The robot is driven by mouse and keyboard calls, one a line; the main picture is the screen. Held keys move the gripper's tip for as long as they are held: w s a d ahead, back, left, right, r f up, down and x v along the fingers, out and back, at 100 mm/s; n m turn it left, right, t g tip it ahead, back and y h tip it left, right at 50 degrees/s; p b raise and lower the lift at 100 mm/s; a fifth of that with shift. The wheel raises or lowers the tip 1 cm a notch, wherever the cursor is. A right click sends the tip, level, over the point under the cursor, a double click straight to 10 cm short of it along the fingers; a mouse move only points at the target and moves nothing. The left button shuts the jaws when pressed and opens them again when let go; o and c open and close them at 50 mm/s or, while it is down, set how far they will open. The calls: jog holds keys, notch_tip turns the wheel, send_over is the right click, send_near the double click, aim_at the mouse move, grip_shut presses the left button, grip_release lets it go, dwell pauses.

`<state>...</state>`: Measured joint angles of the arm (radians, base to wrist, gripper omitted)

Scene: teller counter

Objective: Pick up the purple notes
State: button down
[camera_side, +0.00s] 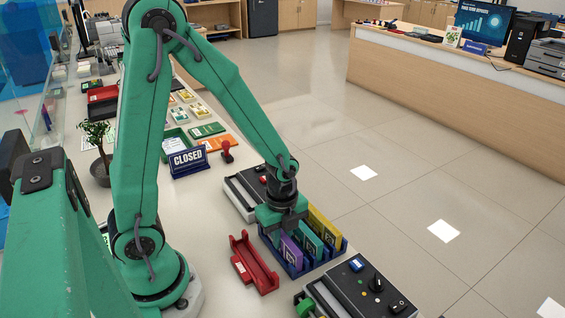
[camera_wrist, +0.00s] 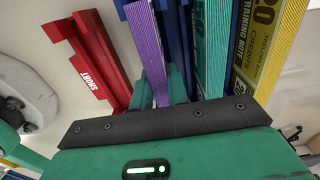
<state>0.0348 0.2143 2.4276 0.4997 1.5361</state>
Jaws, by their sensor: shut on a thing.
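The purple notes (camera_side: 291,250) stand on edge in the blue rack (camera_side: 342,246), in its slot nearest the red holder. My gripper (camera_side: 284,222) is over the rack from above. In the wrist view the purple notes (camera_wrist: 146,45) run down between my gripper's two green fingers (camera_wrist: 161,88), and the jaws are shut on them. The notes look still within the rack; whether they are raised at all I cannot tell. Green notes (camera_side: 308,238) and yellow notes (camera_side: 325,228) stand in the other slots of the rack.
A red holder (camera_side: 250,262) marked SHORT in the wrist view lies empty beside the rack. Dark-topped devices stand on both sides, one behind (camera_side: 243,192) and one in front (camera_side: 362,288). A CLOSED sign (camera_side: 187,161) and a red-handled stamp (camera_side: 227,152) stand further back.

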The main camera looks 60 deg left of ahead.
aim_at(282, 234)
jog(key=shift+r, duration=0.15)
jog(key=shift+r, duration=2)
jog(key=s+d+r, duration=0.6)
jog(key=d, duration=0.3)
jog(key=shift+s+d+r, duration=0.15)
jog(key=shift+d+r, duration=0.2)
jog(key=shift+d, duration=0.05)
jog(key=shift+a, duration=0.1)
